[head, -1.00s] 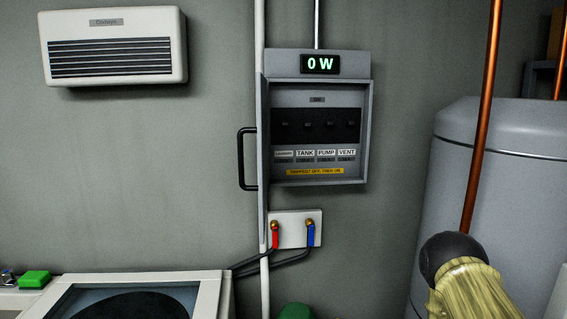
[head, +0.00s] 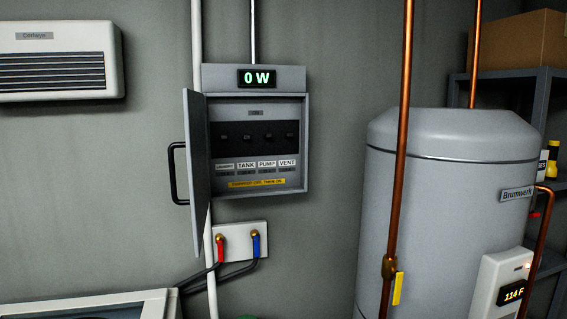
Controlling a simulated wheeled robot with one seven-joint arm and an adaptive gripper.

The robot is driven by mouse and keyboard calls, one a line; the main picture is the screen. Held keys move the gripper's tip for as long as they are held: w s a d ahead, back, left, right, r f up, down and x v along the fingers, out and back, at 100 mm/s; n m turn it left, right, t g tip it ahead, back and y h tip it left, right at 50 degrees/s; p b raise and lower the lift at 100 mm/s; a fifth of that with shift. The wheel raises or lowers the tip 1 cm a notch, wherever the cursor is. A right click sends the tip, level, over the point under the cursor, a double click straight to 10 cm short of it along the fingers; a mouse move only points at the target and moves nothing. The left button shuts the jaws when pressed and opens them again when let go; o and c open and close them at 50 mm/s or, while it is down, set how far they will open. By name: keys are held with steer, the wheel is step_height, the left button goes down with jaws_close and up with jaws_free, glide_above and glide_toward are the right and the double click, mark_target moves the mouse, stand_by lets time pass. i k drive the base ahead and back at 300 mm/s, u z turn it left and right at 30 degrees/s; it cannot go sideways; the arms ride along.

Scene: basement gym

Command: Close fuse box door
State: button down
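The grey fuse box (head: 301,140) is on the wall left of centre in the head view. Its door (head: 197,170) stands open, hinged at the box's left side and swung outward toward me, seen nearly edge-on. A black bar handle (head: 174,173) is on the door's left, outer face. Inside are a row of dark switches, labels including TANK, PUMP and VENT, and a yellow strip. A display above the box reads 0 W (head: 257,78). My gripper is not in view.
A large grey tank (head: 445,200) stands right, with a copper pipe (head: 401,130) before it. Red and blue hose taps (head: 240,241) sit below the box. A white-framed appliance (head: 150,305) is lower left, a wall heater (head: 60,60) upper left. Shelving stands far right.

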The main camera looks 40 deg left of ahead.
mark_target(195, 144)
steer(key=z, duration=0.35)
steer(key=k, duration=0.7)
steer(key=u, duration=1.85)
steer(key=i, duration=0.4)
steer(key=z, duration=0.1)
steer(key=k, duration=1.1)
steer(key=u, duration=0.5)
steer(key=i, duration=0.5)
steer(key=z, duration=0.05)
